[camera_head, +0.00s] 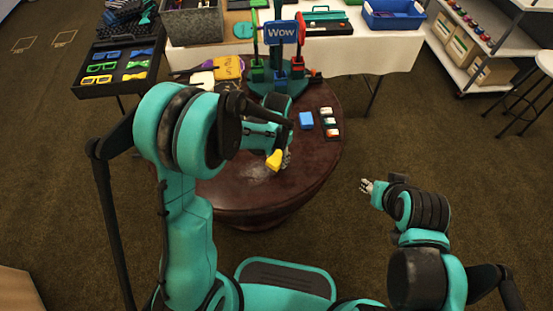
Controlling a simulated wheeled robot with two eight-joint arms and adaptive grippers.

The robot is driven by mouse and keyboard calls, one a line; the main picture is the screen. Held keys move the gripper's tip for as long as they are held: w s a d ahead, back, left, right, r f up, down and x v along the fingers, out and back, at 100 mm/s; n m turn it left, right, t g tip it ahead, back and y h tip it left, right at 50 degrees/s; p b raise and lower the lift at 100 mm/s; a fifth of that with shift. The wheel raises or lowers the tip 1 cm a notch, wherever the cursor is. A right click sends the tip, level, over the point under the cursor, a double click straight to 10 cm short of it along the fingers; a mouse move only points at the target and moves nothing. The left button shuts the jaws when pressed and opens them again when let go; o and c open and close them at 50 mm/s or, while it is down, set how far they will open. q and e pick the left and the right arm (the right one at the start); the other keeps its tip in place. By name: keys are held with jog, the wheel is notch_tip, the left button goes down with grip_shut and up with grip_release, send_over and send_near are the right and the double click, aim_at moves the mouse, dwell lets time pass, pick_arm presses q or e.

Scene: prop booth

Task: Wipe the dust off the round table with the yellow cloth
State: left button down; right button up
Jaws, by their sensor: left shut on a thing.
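The round table (222,199) is dark reddish-brown and stands in the middle of the head view. A pale patch of dust (257,170) lies on its near part. My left gripper (281,156) is over the table, shut on the yellow cloth (274,160), right beside the dust. Whether the cloth touches the tabletop is hard to tell. My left arm hides part of the table's left side. My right gripper (367,186) is off the table, to its right above the floor; its fingers are too small to tell open from shut.
A stand with a "Wow" sign (281,33) and a yellow pouch (228,68) are at the back. A white-covered table (350,58) stands behind. Carpet right of the table is clear.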

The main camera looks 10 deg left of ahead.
aim_at(277, 158)
pick_arm(q)
notch_tip(277, 158, up, 3)
jog(key=shift+w+d+f+p, duration=0.1)
jog(key=shift+p, duration=0.7)
jog(key=shift+r+p, duration=0.75)
jog(key=shift+r, duration=0.4)
